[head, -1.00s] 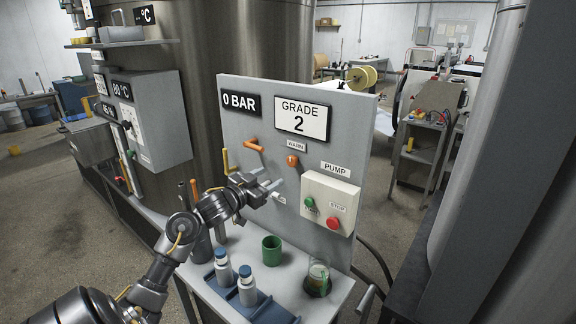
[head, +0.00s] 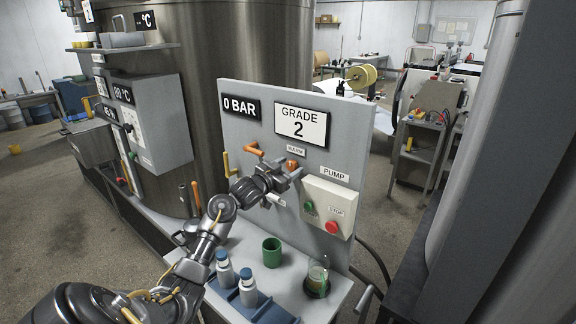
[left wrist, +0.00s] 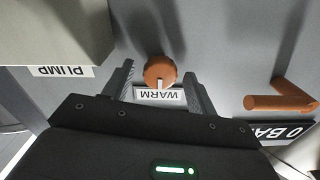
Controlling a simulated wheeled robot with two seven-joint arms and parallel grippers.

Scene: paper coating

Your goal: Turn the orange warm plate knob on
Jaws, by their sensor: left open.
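The orange warm knob (head: 292,164) sits on the upright grey panel (head: 240,130), beside the WARM label (head: 296,151). In the left wrist view the knob (left wrist: 160,71) is round, with a pale mark at its edge near the WARM label (left wrist: 160,96). My left gripper (head: 296,180) is open in front of the panel, close to the knob. In the left wrist view its fingers (left wrist: 160,82) stand on either side of the knob, with a gap on both sides. My right gripper is not in view.
A cream PUMP box (head: 329,204) with a green and a red button is right of the knob. An orange lever (head: 266,156) is to its left.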

